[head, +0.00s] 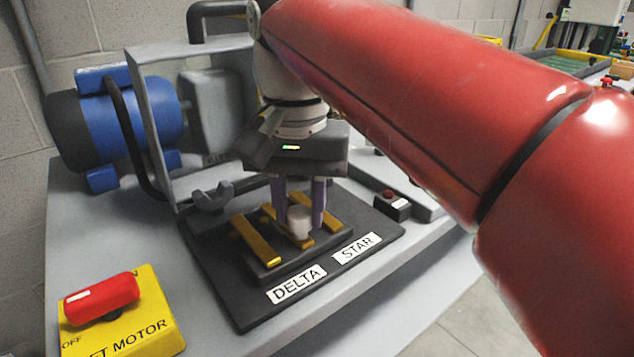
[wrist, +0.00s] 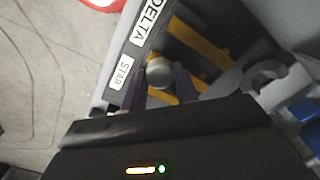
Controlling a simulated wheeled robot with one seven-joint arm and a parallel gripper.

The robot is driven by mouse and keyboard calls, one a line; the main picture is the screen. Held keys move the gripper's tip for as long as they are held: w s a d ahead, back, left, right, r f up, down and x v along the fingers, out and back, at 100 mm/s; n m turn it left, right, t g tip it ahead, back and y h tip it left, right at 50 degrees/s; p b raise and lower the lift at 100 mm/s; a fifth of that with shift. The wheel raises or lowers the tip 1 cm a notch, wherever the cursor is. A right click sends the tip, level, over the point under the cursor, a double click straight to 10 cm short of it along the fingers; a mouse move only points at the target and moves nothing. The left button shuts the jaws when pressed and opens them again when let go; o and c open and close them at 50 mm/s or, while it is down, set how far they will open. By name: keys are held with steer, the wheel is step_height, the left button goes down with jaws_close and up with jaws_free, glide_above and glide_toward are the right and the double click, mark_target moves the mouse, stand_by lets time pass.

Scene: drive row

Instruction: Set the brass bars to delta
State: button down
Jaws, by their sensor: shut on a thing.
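The brass bars lie on a dark terminal block on a black plate. One long bar (head: 255,240) is at the left and clear of my gripper. More brass (head: 268,212) shows behind and beside a pale round knob (head: 299,217). My gripper (head: 303,226) points down with its two purple fingers shut on the knob. The wrist view shows the knob (wrist: 160,73) between the fingers and a long brass bar (wrist: 202,46) beyond it. The white DELTA label (head: 297,285) and STAR label (head: 354,248) are on the plate's front. The fingers partly hide the bars.
A yellow motor box (head: 125,325) with a red handle (head: 102,298) is at front left. A blue motor (head: 140,115) and grey guard (head: 165,120) stand behind. A grey cradle (head: 213,196) is left of my gripper; a small box with a red button (head: 391,203) is right.

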steer(key=shift+s+a, duration=0.35)
steer(key=shift+a, duration=0.2)
steer(key=c, duration=1.1)
jaws_free()
steer(key=shift+s+a, duration=0.1)
steer(key=shift+o, duration=0.2)
step_height(320, 180, up, 8)
steer(key=shift+f+p, duration=0.1)
steer(key=shift+p, duration=0.5)
